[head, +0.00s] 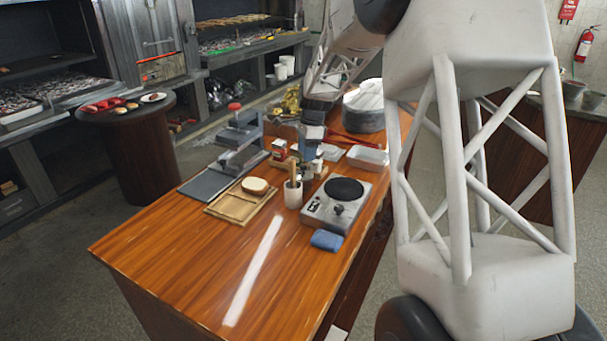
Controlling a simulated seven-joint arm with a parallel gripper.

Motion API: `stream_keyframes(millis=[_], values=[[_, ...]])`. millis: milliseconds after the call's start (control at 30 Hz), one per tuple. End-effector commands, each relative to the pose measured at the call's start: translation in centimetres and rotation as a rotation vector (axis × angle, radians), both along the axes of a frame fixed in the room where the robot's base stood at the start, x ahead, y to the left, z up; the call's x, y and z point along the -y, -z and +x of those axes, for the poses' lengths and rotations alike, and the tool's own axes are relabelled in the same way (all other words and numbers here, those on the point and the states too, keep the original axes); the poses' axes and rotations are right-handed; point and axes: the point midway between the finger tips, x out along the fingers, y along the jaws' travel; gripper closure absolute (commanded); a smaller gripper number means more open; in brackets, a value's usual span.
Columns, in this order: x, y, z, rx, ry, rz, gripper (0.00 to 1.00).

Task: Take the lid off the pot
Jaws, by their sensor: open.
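A wide dark round vessel (363,118) stands at the far end of the wooden counter, with pale flat shapes on top. I cannot tell whether it is the pot or whether those shapes are a lid. No other clear pot with a lid shows on the counter. My gripper (310,150) points down over the counter, left of and nearer than the round vessel, among small jars and boxes. It is open; its fingertips are small and partly lost among the items, and I see nothing held in it.
A hot plate with a bare black disc (345,190) stands nearer, with a blue cloth (327,240) before it. A white cup of utensils (293,193), wooden board (232,209), dark slab (206,184) and pale tray (368,158) are around. The counter's near end (190,260) is clear.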

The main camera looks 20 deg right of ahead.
Motion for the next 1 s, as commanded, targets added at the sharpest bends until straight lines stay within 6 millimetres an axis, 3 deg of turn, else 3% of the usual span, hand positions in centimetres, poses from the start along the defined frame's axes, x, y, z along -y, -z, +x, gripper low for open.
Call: stream_keyframes(millis=[567, 1000], values=[[-0.2, 1.4, 0.0, -0.001, 0.000, 0.000, 0.46], [-0.9, 5.6, 0.1, 0.000, -0.001, 0.000, 0.46]])
